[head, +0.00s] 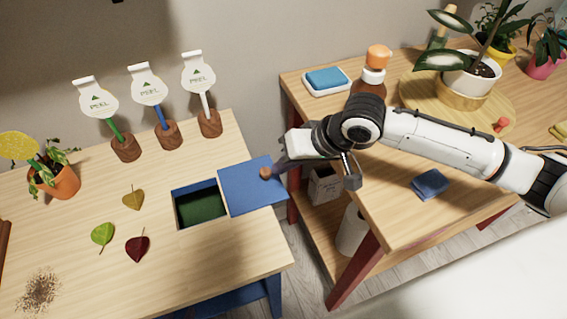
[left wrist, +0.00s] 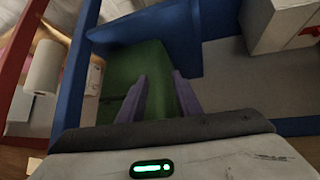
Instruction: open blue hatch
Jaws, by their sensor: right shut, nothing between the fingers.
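The blue hatch (head: 245,190) is a flat panel with a round wooden knob (head: 265,173). It lies to the right of a rectangular opening (head: 201,206) in the light wooden table, with dark green showing inside; the opening is largely uncovered. My left gripper is outside the head view. In the left wrist view its fingers (left wrist: 161,88) are apart and empty, in front of a green bin (left wrist: 148,62) among blue table parts.
Three leaves, including a red leaf (head: 137,248), lie left of the opening. Several label stakes in wooden blocks stand at the back. A second table (head: 395,215) on the right holds a blue cloth (head: 430,184), a bottle and plants. A gap separates the tables.

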